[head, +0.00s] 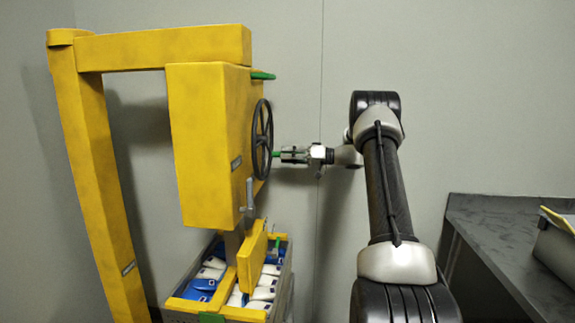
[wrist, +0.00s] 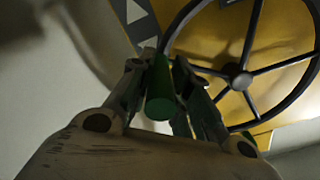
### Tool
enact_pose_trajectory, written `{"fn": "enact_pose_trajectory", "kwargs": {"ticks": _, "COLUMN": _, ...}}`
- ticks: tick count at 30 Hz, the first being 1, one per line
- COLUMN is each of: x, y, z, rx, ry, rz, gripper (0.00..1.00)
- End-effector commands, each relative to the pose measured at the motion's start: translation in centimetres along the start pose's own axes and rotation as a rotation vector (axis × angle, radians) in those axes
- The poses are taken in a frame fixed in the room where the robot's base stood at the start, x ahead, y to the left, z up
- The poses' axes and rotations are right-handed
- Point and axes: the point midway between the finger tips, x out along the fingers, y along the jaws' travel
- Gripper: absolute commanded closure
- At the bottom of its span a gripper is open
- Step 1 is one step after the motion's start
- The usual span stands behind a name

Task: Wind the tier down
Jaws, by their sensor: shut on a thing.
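The handwheel (head: 262,139) is a dark spoked wheel on the right side of the yellow hoist housing (head: 205,145). Its green handle (head: 276,154) sticks out to the right, and my gripper (head: 286,155) is shut on it. In the wrist view the green handle (wrist: 161,92) lies between the two fingers of my gripper (wrist: 160,85), with the wheel (wrist: 238,78) behind it. The tier (head: 285,283), a crate-like tray holding several blue and white packs, is below the housing. Its underside is hidden.
A yellow post (head: 98,190) and top beam (head: 165,48) carry the housing. A grey lever (head: 248,196) and a green piece (head: 263,75) are on the housing. A dark counter (head: 500,235) with a grey box (head: 558,245) is at the right. A plain wall stands behind.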

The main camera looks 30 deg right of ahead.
Motion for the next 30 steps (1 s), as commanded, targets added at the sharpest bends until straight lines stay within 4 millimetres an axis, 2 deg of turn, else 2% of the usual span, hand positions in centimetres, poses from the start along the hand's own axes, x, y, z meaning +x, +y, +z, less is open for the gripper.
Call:
{"fn": "enact_pose_trajectory", "kwargs": {"ticks": 6, "x": -0.1, "y": -0.3, "z": -2.4, "rx": -0.172, "ry": 0.003, "rz": 0.003, "gripper": 1.00}}
{"fn": "enact_pose_trajectory", "kwargs": {"ticks": 12, "x": -0.1, "y": -0.8, "z": -3.8, "rx": -0.286, "ry": 0.003, "rz": 0.003, "gripper": 1.00}}
{"fn": "enact_pose_trajectory", "kwargs": {"ticks": 19, "x": -0.1, "y": -1.1, "z": -4.7, "rx": -0.357, "ry": 0.003, "rz": 0.002, "gripper": 1.00}}
{"fn": "enact_pose_trajectory", "kwargs": {"ticks": 30, "x": -0.1, "y": -1.3, "z": -4.9, "rx": -0.380, "ry": 0.004, "rz": 0.002, "gripper": 1.00}}
